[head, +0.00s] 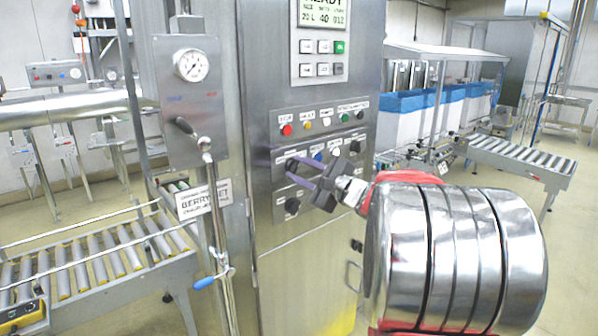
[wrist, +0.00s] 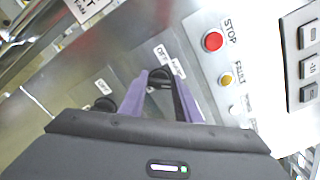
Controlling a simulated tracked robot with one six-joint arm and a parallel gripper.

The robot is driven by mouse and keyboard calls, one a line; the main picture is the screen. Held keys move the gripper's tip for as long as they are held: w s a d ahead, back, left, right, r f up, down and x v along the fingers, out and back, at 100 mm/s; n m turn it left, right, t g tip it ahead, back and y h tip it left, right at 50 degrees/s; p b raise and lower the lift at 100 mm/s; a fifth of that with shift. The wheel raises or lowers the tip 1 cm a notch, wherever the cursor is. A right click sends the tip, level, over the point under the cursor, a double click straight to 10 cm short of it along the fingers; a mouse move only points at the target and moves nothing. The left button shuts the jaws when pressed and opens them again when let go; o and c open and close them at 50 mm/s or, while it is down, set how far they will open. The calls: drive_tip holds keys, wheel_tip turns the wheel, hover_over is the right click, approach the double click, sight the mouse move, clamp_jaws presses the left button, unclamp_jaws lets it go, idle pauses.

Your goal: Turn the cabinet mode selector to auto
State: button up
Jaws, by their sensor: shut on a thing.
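The steel cabinet (head: 255,130) stands in the middle of the head view. Two black selector knobs are on its control panel, an upper knob (head: 291,164) and a lower knob (head: 292,205). My gripper (head: 288,166) reaches in from the right, with its purple fingers on either side of the upper knob. In the wrist view, the gripper (wrist: 161,80) is shut on this upper knob (wrist: 153,72), and the lower knob (wrist: 105,103) is to the left, outside the fingers. Labels beside the knobs are partly hidden, and I cannot tell where the gripped knob points.
A red stop button (head: 287,130) and a yellow fault button (head: 308,125) sit above the knobs. A vertical pipe with a valve lever (head: 205,145) stands left of the panel. Roller conveyors (head: 85,260) lie to the left and behind on the right.

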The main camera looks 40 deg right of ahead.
drive_tip(key=shift+d+f+m, duration=0.15)
drive_tip(key=shift+f+m, duration=0.2)
drive_tip(key=shift+m, duration=0.45)
drive_tip(key=o, duration=1)
drive_tip(key=shift+r, duration=0.2)
drive_tip(key=shift+o, duration=0.2)
drive_tip(key=shift+s, duration=0.1)
drive_tip(key=s+d, duration=0.1)
drive_tip(key=s, duration=1.2)
drive_tip(key=shift+s, duration=0.3)
